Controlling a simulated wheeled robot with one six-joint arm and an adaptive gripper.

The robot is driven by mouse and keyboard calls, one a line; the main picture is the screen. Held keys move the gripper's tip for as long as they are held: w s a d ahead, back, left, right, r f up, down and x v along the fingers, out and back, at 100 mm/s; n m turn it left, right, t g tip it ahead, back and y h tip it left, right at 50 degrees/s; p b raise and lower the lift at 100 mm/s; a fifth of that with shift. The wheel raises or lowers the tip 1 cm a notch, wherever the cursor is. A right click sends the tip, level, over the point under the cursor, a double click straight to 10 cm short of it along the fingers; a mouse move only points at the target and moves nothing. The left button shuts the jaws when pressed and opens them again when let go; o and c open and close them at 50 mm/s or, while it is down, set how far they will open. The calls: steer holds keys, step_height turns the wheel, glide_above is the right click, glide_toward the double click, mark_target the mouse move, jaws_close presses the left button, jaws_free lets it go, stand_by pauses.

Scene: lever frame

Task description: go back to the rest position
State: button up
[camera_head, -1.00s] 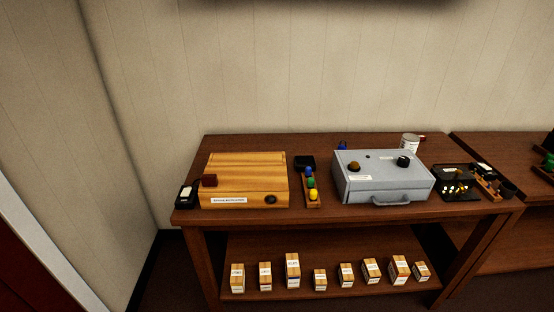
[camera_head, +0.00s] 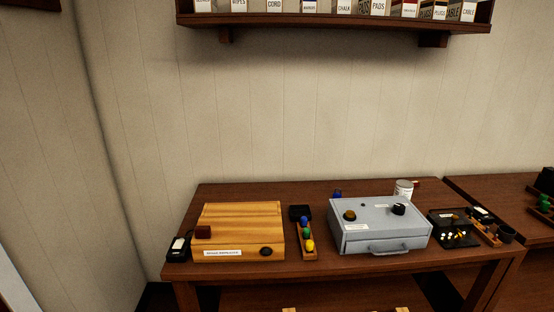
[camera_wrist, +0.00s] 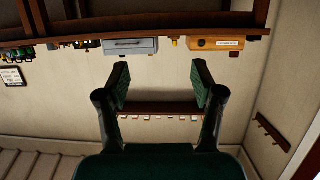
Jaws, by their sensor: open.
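My gripper (camera_wrist: 160,88) shows in the wrist view with its two dark green fingers spread wide apart and nothing between them. The wrist view is upside down, with the table at the top and the wall shelf seen between and beyond the fingers. My gripper does not show in the head view. The table (camera_head: 210,274) stands against the wall, with a wooden box (camera_head: 240,225) at its left and a grey metal box (camera_head: 378,222) at its right. My gripper is apart from all of these.
A wall shelf (camera_head: 330,22) with several labelled boxes hangs above the table. A rack of coloured balls (camera_head: 306,240) stands between the two boxes. A black tray (camera_head: 453,229) sits at the right, and a second table (camera_head: 480,192) stands beyond it. The wall between shelf and table is bare.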

steer(key=shift+s+a+r, duration=0.1)
steer(key=shift+s+r, duration=0.4)
steer(key=shift+r, duration=0.25)
steer(key=shift+s+r, duration=0.5)
steer(key=shift+r, duration=0.25)
